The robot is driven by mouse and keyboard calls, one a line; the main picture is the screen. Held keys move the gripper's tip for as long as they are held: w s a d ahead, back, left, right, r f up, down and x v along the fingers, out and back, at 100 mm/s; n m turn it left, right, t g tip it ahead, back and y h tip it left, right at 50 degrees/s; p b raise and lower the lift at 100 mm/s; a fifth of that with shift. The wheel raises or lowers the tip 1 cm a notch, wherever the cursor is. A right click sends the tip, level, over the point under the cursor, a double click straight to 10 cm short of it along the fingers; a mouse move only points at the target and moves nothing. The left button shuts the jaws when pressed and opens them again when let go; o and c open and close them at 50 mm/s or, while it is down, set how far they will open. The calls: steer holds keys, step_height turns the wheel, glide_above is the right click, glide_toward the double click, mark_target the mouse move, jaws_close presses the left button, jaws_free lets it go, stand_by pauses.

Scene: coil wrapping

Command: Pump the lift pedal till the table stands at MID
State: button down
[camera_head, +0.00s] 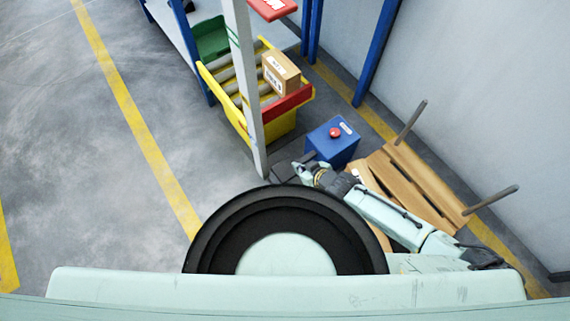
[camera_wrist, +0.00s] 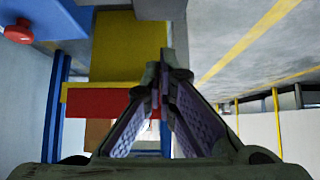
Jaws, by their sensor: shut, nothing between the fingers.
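The yellow lift table (camera_head: 232,92) with rollers stands near the top middle of the head view, with a red bar (camera_head: 286,104) at its near right end. It also shows in the wrist view as a yellow panel (camera_wrist: 128,48) above a red one. A grey post (camera_head: 250,95) with green marks rises in front of it. My gripper (camera_head: 297,165) is low beside the post's foot, left of the blue box; in the wrist view my gripper (camera_wrist: 166,72) has its fingertips together, holding nothing. A pedal cannot be made out clearly; dark shapes around my gripper blend together.
A blue box with a red button (camera_head: 335,133) stands close to my gripper. A cardboard box (camera_head: 281,72) sits on the rollers. Wooden pallets (camera_head: 418,188) with upright bars are at right by the wall. The floor at left (camera_head: 70,130) is clear.

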glide_above(282, 164)
steer(key=s+d, duration=0.2)
steer(key=s, duration=0.1)
step_height(282, 164, down, 7)
steer(key=shift+w+a+f, duration=0.1)
steer(key=shift+f, duration=0.05)
step_height(282, 164, down, 2)
steer(key=shift+f+b, duration=0.25)
steer(key=shift+b, duration=0.05)
steer(key=shift+f, duration=0.65)
